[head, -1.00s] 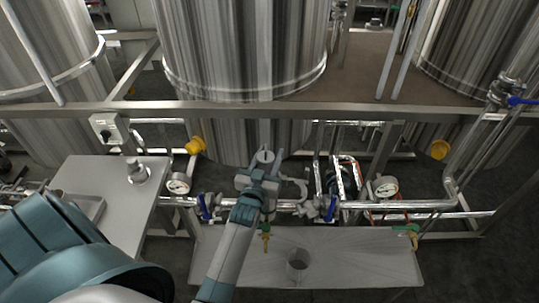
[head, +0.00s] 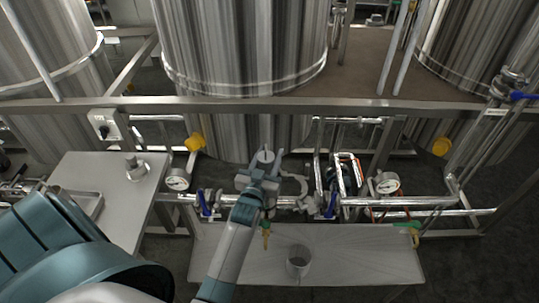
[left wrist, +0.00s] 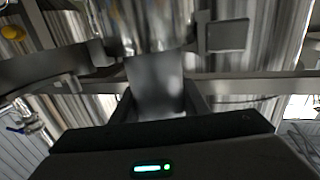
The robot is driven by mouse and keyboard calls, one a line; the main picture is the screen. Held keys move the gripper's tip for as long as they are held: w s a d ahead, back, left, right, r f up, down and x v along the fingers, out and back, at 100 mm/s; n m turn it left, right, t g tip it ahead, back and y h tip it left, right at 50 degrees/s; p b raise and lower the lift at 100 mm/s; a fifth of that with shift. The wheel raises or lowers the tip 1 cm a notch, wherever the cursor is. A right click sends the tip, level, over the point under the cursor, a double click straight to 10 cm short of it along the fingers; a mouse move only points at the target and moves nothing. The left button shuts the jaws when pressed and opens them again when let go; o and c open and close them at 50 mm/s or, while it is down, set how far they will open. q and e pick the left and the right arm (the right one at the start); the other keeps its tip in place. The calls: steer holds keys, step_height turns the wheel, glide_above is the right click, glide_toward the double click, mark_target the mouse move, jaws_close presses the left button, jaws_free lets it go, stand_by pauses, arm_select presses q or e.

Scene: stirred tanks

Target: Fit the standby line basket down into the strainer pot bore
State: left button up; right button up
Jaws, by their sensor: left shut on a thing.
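My left gripper (head: 264,168) is in the middle of the head view, over the pipe run in front of the central tank. It is shut on a small grey cylinder with a pale round top, which I take for the basket (head: 265,156). In the left wrist view the basket (left wrist: 155,84) is a blurred grey shape between the two fingers (left wrist: 157,108). The strainer pot bore cannot be made out; my gripper and forearm cover part of the pipework there. An open clamp-like ring (head: 297,184) sits just right of the gripper. My right gripper is out of view.
A grey cup-like cylinder (head: 299,262) stands on the low front bench (head: 355,262). A side table (head: 115,210) at left carries a small metal fitting (head: 137,172).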

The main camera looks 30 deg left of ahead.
arm_select(q)
steer(key=shift+f+b, duration=0.3)
steer(key=shift+f, duration=0.15)
steer(key=shift+f+b, duration=0.95)
steer(key=shift+f, duration=0.45)
steer(key=shift+r, duration=0.1)
steer(key=shift+r+p, duration=0.9)
steer(key=shift+p, duration=0.1)
steer(key=shift+r+p, duration=2.25)
steer(key=shift+r, duration=0.15)
steer(key=shift+p, duration=0.45)
stand_by(0.5)
steer(key=shift+f+b, duration=0.95)
steer(key=shift+f, duration=0.35)
stand_by(0.4)
